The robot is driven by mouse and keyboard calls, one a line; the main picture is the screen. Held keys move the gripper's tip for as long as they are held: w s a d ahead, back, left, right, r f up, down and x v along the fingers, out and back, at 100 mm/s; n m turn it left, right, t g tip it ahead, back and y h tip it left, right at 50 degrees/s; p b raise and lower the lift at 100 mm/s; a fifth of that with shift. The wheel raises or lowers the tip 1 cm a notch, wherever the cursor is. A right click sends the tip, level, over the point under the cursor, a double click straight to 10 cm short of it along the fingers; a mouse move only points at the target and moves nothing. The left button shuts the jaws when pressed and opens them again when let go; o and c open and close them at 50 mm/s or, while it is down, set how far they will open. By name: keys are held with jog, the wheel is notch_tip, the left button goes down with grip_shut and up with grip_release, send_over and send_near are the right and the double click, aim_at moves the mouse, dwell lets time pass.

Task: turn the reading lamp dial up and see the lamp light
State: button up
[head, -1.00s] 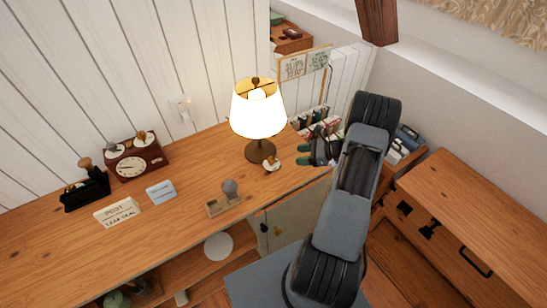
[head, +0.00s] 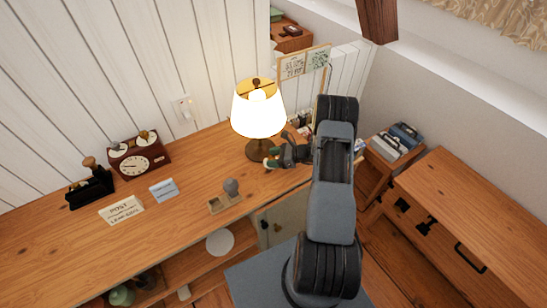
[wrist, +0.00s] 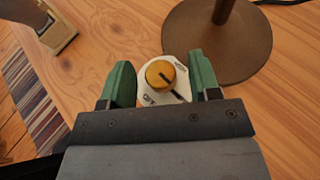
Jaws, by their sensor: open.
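The reading lamp (head: 258,110) stands on the wooden desk, and its cream shade glows, so it is lit. Its round dark base (wrist: 217,40) shows at the top of the wrist view. The dial (wrist: 160,75) is a yellow-brown knob with a dark pointer line on a white plate marked "OFF" at the lower left. My gripper (wrist: 160,63) is open, with one green-tipped finger on each side of the dial. The fingers look apart from the knob. In the head view my gripper (head: 268,161) is beside the lamp base and hides the dial.
The wall (head: 90,70) is close behind the lamp.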

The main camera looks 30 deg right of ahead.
jog(key=c, duration=0.9)
jog(key=shift+f+b, duration=0.25)
jog(key=shift+b, duration=0.6)
jog(key=shift+c, duration=0.2)
jog(key=shift+r+n+g, duration=0.15)
jog(key=shift+n+g, duration=0.15)
jog(key=shift+r, duration=0.1)
jog(key=o, duration=0.9)
jog(key=shift+o, duration=0.2)
jog(key=b+v, duration=0.2)
jog(key=v, duration=1.1)
jog(key=shift+s+d+b, duration=0.15)
jog(key=shift+d+b, duration=0.2)
jog(key=shift+d, duration=0.05)
